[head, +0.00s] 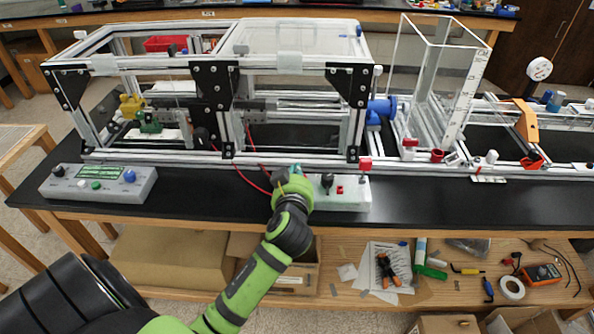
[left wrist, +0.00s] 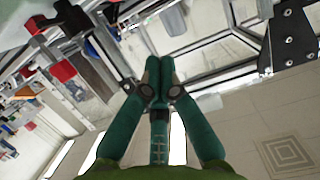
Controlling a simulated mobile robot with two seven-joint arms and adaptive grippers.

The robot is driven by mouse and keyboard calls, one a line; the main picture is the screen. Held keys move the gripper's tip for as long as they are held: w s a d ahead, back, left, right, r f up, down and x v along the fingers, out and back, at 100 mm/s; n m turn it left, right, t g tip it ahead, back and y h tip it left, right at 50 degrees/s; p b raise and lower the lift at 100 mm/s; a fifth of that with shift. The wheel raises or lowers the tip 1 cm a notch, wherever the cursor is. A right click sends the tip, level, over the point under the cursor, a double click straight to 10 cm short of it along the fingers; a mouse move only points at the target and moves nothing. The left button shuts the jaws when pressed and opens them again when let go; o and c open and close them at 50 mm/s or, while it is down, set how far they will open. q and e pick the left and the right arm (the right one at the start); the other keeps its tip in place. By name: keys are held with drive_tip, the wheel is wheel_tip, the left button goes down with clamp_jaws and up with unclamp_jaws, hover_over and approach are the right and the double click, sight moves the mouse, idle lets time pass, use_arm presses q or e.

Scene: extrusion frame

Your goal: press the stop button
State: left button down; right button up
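A white control box (head: 350,199) lies on the black bench top, with a black knob (head: 327,181) and a small red button (head: 340,189) on its top. I cannot read a label that marks the stop button. My left gripper (head: 293,172) is over the left end of this box, left of the black knob. Its body hides that end of the box. In the left wrist view, the two green fingers of my left gripper (left wrist: 158,72) meet at their tips, and no object shows between them. I cannot tell whether they touch the box. My right gripper is in neither view.
A grey console (head: 100,198) with a green display and several buttons sits at the left. The metal extrusion frame (head: 230,160) stands close behind both boxes. Red wires (head: 250,172) hang near my left gripper. A red block (head: 365,162) is above the white box's right end.

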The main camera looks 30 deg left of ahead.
use_arm(q)
drive_tip(key=p+x, duration=0.1)
drive_tip(key=x, duration=0.3)
drive_tip(key=shift+w+a, duration=0.2)
drive_tip(key=shift+w, duration=0.15)
wheel_tip(320, 180, down, 3)
drive_tip(key=shift+s+d+r+p, duration=0.1)
drive_tip(key=shift+p, duration=0.2)
drive_tip(key=shift+f, duration=0.7)
